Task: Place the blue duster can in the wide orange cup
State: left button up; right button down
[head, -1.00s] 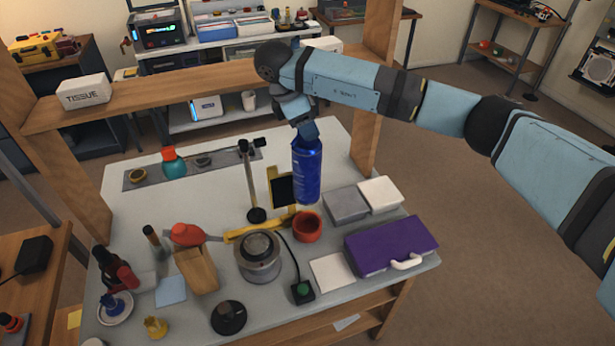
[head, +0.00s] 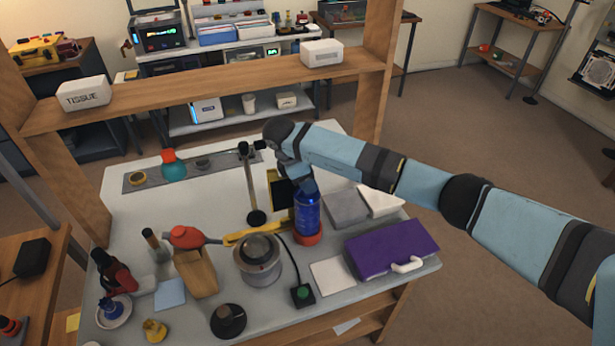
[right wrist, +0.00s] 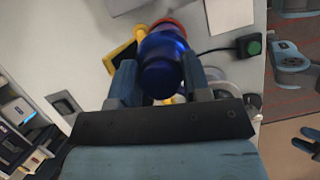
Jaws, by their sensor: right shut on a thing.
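The blue duster can (head: 308,212) stands upright at the wide orange cup (head: 307,239), its lower end inside or right at the cup's rim. The can hides most of the cup in the head view. In the right wrist view the can (right wrist: 163,70) is between the two fingers, with a bit of the orange cup (right wrist: 170,23) showing beyond it. My right gripper (head: 304,184) is shut on the can near its top; its fingers also show in the right wrist view (right wrist: 158,84). My left gripper is not in the head view.
A purple case (head: 392,249) and grey and white boxes (head: 346,208) stand right of the cup. A round metal device (head: 259,262) and a green-button switch (head: 302,294) are in front. A black stand (head: 256,216) rises at left. A wooden shelf (head: 220,92) crosses behind.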

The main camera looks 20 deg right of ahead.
jog(key=c, duration=0.6)
grip_release()
jog(key=shift+o, duration=0.2)
